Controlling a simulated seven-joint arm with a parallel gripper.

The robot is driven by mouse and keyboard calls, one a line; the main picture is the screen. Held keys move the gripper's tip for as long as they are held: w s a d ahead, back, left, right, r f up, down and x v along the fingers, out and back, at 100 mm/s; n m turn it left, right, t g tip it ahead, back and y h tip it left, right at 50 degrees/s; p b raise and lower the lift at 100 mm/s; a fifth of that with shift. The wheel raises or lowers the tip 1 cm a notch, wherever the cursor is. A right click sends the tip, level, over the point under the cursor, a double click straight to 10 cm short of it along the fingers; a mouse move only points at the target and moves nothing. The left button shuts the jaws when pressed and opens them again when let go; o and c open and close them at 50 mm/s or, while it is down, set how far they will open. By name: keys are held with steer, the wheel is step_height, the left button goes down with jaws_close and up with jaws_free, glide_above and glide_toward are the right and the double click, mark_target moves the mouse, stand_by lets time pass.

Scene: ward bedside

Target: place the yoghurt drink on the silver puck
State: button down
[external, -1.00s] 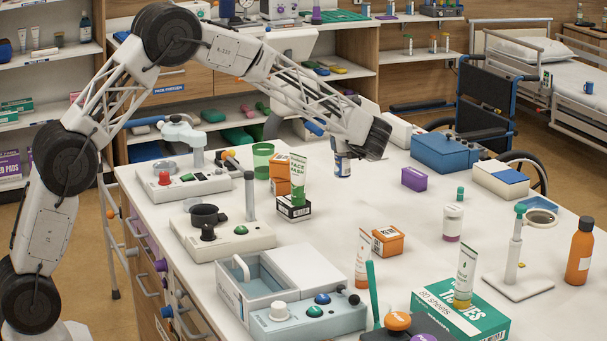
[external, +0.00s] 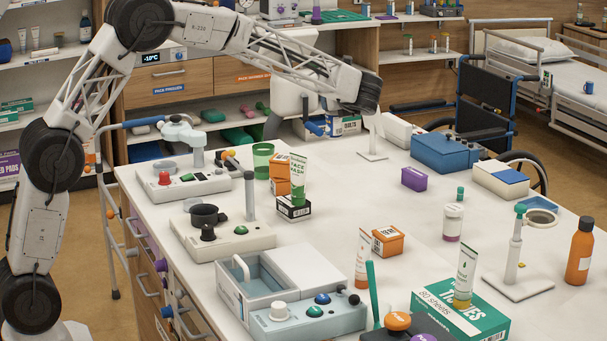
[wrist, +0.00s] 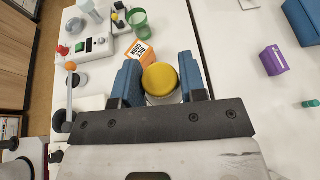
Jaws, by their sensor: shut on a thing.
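The yoghurt drink, seen from above as a round yellow cap (wrist: 159,80) on a pale body, is between the blue jaws of my gripper (wrist: 160,70) in the wrist view. The jaws are shut on it. In the external view my gripper is raised above the far part of the white table, and the drink is hard to pick out against the shelf behind.
A green cup (external: 263,158), orange boxes (external: 279,164) and a face wash tube (external: 298,180) stand left of the middle. A white stand (external: 372,155) is at the far edge. A purple box (external: 414,179) and blue box (external: 443,152) are to the right.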

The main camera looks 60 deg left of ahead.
steer(key=s+a+r+n+g, duration=0.1)
steer(key=s+a, duration=0.2)
steer(key=s, duration=0.9)
steer(key=s+a+r+g, duration=0.15)
steer(key=s+a, duration=0.25)
steer(key=s, duration=0.7)
steer(key=s+f+n, duration=0.2)
steer(key=s+f, duration=0.1)
steer(key=s, duration=2.3)
step_height(320, 180, down, 13)
steer(key=shift+w+a, duration=0.15)
steer(key=shift+a, duration=0.2)
steer(key=shift+w+f+g, duration=0.1)
steer(key=shift+g, duration=0.15)
steer(key=w+a+f, duration=0.1)
steer(key=w+a, duration=0.8)
steer(key=w, duration=0.4)
steer(key=shift+f, duration=0.25)
steer(key=shift+a, duration=0.1)
